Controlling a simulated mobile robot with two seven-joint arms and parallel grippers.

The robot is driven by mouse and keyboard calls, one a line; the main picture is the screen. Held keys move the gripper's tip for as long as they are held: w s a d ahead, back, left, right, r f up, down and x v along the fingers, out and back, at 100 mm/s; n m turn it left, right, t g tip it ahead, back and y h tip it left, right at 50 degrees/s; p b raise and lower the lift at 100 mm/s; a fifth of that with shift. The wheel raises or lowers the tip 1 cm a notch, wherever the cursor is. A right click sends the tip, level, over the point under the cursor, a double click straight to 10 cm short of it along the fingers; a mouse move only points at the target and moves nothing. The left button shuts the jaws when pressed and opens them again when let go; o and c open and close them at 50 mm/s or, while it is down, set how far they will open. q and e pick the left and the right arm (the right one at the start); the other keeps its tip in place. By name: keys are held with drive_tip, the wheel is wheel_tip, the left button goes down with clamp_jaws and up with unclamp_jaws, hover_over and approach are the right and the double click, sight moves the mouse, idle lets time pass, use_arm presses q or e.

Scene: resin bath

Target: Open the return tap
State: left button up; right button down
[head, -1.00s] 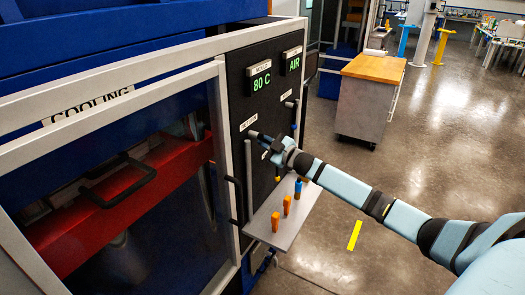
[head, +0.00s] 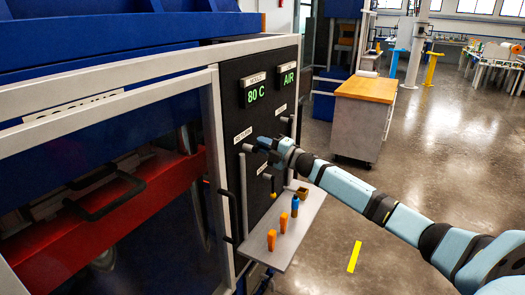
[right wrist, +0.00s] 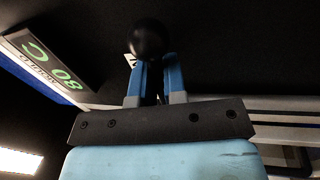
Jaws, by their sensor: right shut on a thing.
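The return tap is on the dark control panel (head: 262,100), below its RETURN label (head: 242,135). A silver pipe (head: 243,195) rises to it, and a short grey piece (head: 248,148) sticks out at the top. My right gripper (head: 262,146) is at this piece and covers most of the tap in the head view. In the right wrist view, the blue fingers (right wrist: 158,82) are shut on a round black knob (right wrist: 148,38). How far the tap is turned cannot be told. My left gripper is not in view.
Below the panel, a grey shelf (head: 262,252) holds orange-handled tools (head: 284,222), a blue one (head: 295,207) and a small brown box (head: 303,192). A black door handle (head: 105,195) juts out at left.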

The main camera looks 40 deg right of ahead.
drive_tip(key=shift+r+n, duration=0.15)
drive_tip(key=shift+n, duration=0.45)
drive_tip(key=c, duration=1.2)
unclamp_jaws()
drive_tip(key=b+v, duration=0.2)
drive_tip(key=v, duration=1.2)
drive_tip(key=shift+r, duration=0.1)
